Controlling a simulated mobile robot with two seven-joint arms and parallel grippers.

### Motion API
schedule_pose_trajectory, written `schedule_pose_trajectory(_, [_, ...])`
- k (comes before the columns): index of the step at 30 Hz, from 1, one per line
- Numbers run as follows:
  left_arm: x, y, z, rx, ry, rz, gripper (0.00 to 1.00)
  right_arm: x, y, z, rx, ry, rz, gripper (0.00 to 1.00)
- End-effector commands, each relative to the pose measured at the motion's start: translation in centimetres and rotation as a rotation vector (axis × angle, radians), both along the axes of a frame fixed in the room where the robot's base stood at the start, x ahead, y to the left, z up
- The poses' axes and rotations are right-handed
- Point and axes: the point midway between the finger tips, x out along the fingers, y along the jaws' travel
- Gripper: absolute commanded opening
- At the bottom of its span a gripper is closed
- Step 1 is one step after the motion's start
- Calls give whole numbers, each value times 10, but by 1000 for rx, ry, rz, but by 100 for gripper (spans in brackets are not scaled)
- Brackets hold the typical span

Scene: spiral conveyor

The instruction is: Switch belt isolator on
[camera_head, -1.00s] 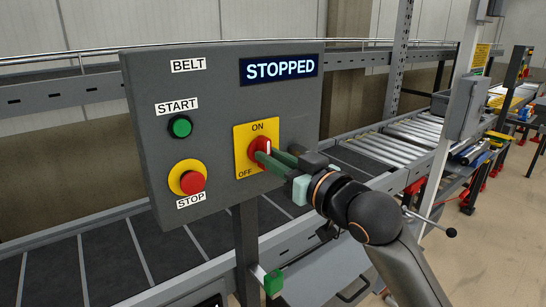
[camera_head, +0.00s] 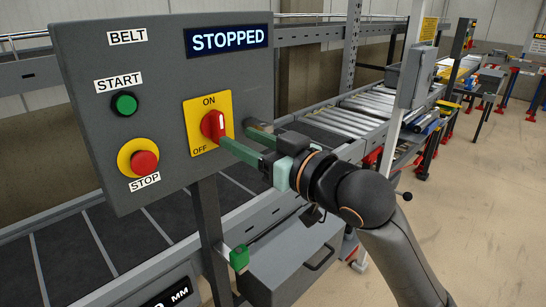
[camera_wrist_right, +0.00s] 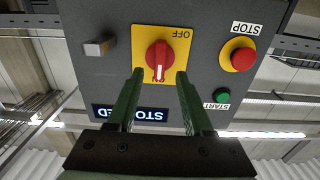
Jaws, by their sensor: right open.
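The belt isolator is a red rotary knob (camera_head: 213,125) on a yellow plate (camera_head: 196,103) marked ON at the top and OFF below. It also shows upside down in the wrist view (camera_wrist_right: 157,56), where its white mark points away from OFF, towards the ON end. My right gripper (camera_head: 237,134) is open and empty. Its green fingers reach towards the knob; in the wrist view the tips stand apart at either side of the knob's lower part. The display (camera_head: 228,40) reads STOPPED. My left gripper is not in view.
The grey panel (camera_head: 165,70) also carries a green START button (camera_head: 124,104) and a red STOP button (camera_head: 144,162) left of the isolator. A belt conveyor (camera_head: 130,240) runs behind the panel. A grey post (camera_head: 208,230) stands below it. Open floor (camera_head: 480,210) lies at right.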

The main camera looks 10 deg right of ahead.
Motion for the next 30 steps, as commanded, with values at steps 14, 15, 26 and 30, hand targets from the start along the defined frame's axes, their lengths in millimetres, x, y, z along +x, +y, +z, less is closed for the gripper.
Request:
schedule_pose_trajectory(14, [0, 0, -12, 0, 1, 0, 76, -58, -42, -1, 0, 1, 0, 51])
schedule_pose_trajectory(15, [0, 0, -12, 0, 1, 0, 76, -59, -43, 0, 0, 1, 0, 51])
schedule_pose_trajectory(26, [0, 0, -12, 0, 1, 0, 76, -59, -44, -3, 2, 7, -1, 51])
schedule_pose_trajectory(30, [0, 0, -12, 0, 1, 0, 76, -45, -48, -30, 21, 53, -25, 51])
